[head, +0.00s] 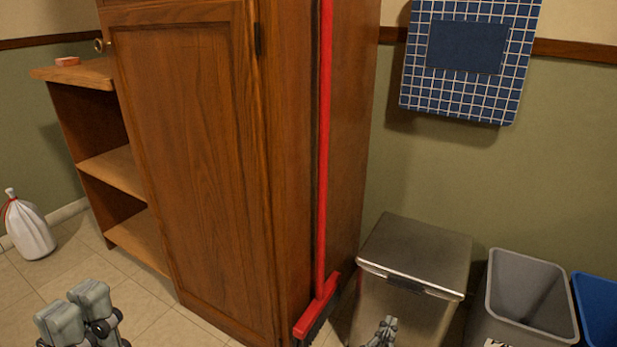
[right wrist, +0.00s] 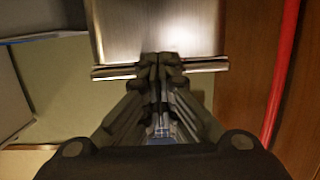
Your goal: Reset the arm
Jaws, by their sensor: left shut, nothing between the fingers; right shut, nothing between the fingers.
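My left gripper (head: 82,312) shows at the bottom left of the head view, grey and partly cut off by the lower edge. It is shut and empty, over the tiled floor in front of the wooden cabinet. My right gripper (head: 384,331) shows at the bottom centre of the head view, in front of the metal bin (head: 415,255). In the right wrist view my right gripper (right wrist: 162,62) has its fingers together with nothing between them. Its tips overlap the metal bin's lid edge (right wrist: 115,72); I cannot tell whether they touch it.
A tall wooden cabinet (head: 190,150) with open shelves stands at left centre. A red broom (head: 323,150) leans against its side. A grey bin (head: 525,295) and a blue bin (head: 600,310) stand at right. A white bag (head: 29,230) sits on the floor at far left.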

